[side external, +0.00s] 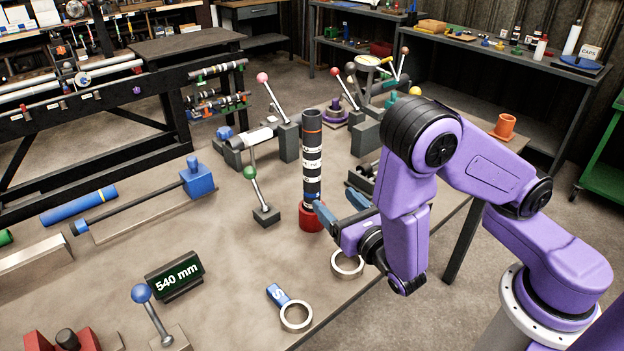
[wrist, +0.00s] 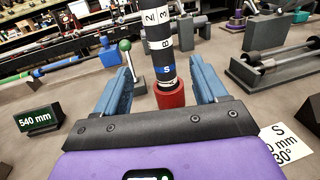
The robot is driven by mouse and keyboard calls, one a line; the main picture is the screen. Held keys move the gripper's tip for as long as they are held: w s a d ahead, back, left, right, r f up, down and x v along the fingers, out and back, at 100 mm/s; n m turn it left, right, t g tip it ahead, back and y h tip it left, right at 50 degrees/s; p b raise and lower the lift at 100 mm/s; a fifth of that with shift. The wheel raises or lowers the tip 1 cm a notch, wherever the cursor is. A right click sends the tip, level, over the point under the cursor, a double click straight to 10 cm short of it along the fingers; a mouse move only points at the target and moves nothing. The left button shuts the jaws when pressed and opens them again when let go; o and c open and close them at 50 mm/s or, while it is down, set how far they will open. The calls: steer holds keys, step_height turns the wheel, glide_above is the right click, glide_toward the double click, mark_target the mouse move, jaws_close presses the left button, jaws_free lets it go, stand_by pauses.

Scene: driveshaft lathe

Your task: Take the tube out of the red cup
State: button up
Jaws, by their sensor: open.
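The tube (side external: 312,155) is dark with white lettered bands and an orange ring near its top. It stands upright in the red cup (side external: 308,222) on the bench, and the cup hides its lower end. In the wrist view, the tube (wrist: 158,42) rises between my finger lines, with the red cup (wrist: 170,96) below it. My gripper (side external: 333,198) is open, low beside the tube, just above cup height. Its two blue fingers (wrist: 161,68) point toward the tube, one on each side in the wrist view. I cannot tell whether the tips reach past it.
A green-knobbed lever (side external: 256,190) stands close left of the tube. A 540 mm sign (side external: 175,276) and pale rings (side external: 296,315) lie toward the front. Open bench surface lies left of the cup.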

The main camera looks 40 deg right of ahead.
mark_target(316, 181)
steer(key=w, duration=0.2)
steer(key=w+d, duration=0.1)
steer(key=w, duration=0.4)
steer(key=shift+w+d, duration=0.15)
steer(key=shift+d, duration=0.1)
steer(key=shift+w+d+f, duration=0.1)
steer(key=shift+w+d, duration=0.1)
steer(key=shift+w, duration=0.65)
steer(key=shift+w+d+f, duration=0.1)
steer(key=shift+w+d, duration=0.05)
steer(key=shift+w, duration=0.75)
steer(key=shift+w+d, duration=0.2)
steer(key=shift+w, duration=0.65)
steer(key=shift+r, duration=0.1)
jaws_close()
